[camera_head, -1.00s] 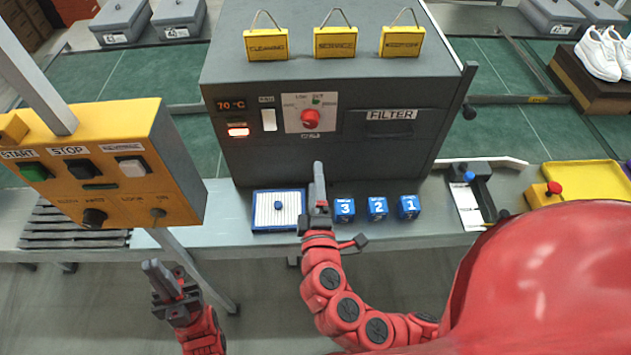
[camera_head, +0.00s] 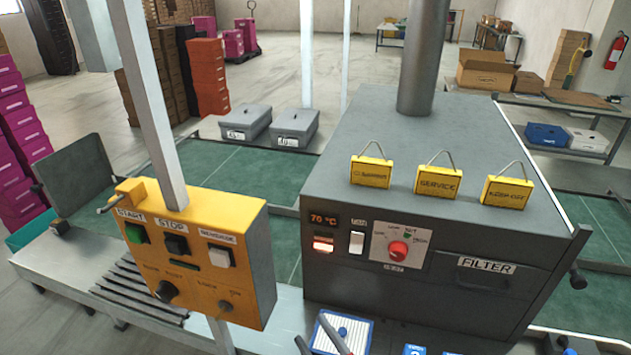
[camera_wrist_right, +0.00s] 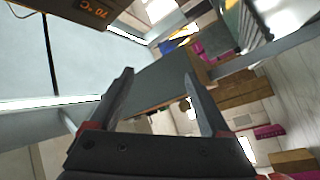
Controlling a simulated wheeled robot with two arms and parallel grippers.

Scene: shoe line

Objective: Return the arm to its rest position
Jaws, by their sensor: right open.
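My right gripper (camera_head: 317,340) shows only as grey fingertips at the bottom edge of the head view, in front of a blue-framed white pad (camera_head: 362,336) with a blue knob. In the right wrist view the fingers of my right gripper (camera_wrist_right: 157,78) stand wide apart with nothing between them. The rest of the right arm is below the head view. My left gripper is outside both current views.
A grey machine (camera_head: 430,135) with a 70 °C display stands behind the gripper, yellow tags on top. A yellow control box (camera_head: 200,270) on a post is at left. Blue blocks (camera_head: 413,350) are cut off at the bottom edge. Green conveyor (camera_head: 225,180) lies behind.

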